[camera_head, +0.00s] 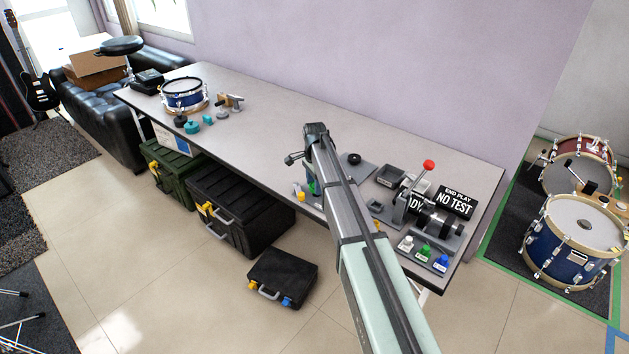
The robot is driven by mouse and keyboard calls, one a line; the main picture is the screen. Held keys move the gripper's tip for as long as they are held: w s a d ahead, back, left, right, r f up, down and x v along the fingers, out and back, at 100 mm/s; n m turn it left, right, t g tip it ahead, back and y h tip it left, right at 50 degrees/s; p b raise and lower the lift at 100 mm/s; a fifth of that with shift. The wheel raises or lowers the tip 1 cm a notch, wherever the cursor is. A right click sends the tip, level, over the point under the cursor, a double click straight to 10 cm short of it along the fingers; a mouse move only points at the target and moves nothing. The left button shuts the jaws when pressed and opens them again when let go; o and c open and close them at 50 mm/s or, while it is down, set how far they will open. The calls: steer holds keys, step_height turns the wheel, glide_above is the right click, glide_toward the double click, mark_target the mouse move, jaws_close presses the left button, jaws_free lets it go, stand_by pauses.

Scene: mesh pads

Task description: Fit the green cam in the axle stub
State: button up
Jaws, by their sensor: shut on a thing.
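My arm reaches up from the bottom of the head view over the bench, and its wrist blocks much of the view. My gripper (309,176) is low at the bench's front part, mostly hidden behind the arm. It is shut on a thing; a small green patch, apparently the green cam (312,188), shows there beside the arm. Its outline and the finger contact are hidden. A grey plate (366,171) with a round black part (354,158) lies right of the wrist. I cannot tell which part is the axle stub.
Right of my arm are a dark tray (390,176), a red-knobbed lever device (429,165), a sign (455,201) and a panel with white, green and blue knobs (425,251). A blue drum (183,94) stands far left. The bench middle (265,115) is clear.

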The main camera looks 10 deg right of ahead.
steer(key=shift+f, duration=0.55)
steer(key=o, duration=1.1)
